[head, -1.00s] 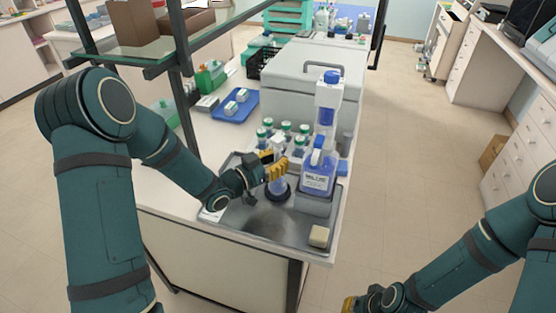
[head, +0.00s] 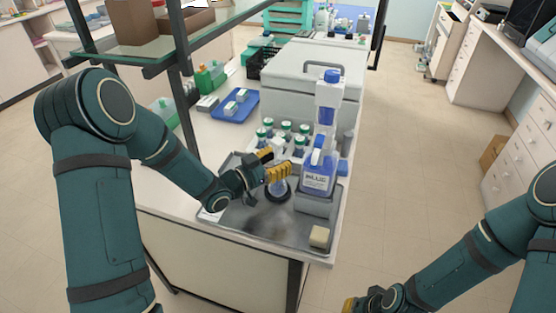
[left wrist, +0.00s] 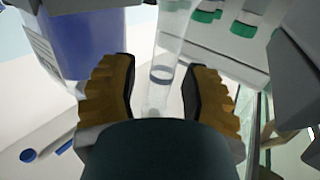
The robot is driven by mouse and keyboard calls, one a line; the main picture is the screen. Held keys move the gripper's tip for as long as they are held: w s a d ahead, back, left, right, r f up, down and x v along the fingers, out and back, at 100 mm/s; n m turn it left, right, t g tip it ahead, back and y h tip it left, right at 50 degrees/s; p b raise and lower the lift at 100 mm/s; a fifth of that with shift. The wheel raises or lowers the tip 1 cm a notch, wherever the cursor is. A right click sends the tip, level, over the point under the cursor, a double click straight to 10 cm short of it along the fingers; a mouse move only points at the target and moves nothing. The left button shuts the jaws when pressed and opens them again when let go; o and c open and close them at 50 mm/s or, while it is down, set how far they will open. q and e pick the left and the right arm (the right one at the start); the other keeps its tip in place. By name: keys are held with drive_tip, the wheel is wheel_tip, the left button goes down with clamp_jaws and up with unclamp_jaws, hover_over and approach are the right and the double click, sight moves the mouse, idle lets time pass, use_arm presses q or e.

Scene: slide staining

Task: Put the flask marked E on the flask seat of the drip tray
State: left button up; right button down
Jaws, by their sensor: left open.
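A clear flask (head: 278,187) stands upright at the dark round seat (head: 271,200) of the grey metal drip tray (head: 255,226). Its base appears to be within the ring. A letter on it cannot be read. My left gripper (head: 275,164) is around the flask's upper part, with its yellow-padded fingers spread. In the left wrist view the clear neck (left wrist: 162,72) rises between the fingers (left wrist: 160,100), with a gap on each side. My right gripper (head: 362,303) is low at the bottom edge, far from the tray, partly cut off, and its fingers are unclear.
A blue-labelled bottle (head: 318,180) stands close right of the flask. Several green-capped bottles (head: 286,127) stand behind it. A beige block (head: 319,236) lies at the tray's front right. A blue tray (head: 234,105) and a grey box (head: 308,82) are farther back.

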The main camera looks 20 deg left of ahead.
use_arm(q)
drive_tip(key=v, duration=1.2)
drive_tip(key=shift+r, duration=0.15)
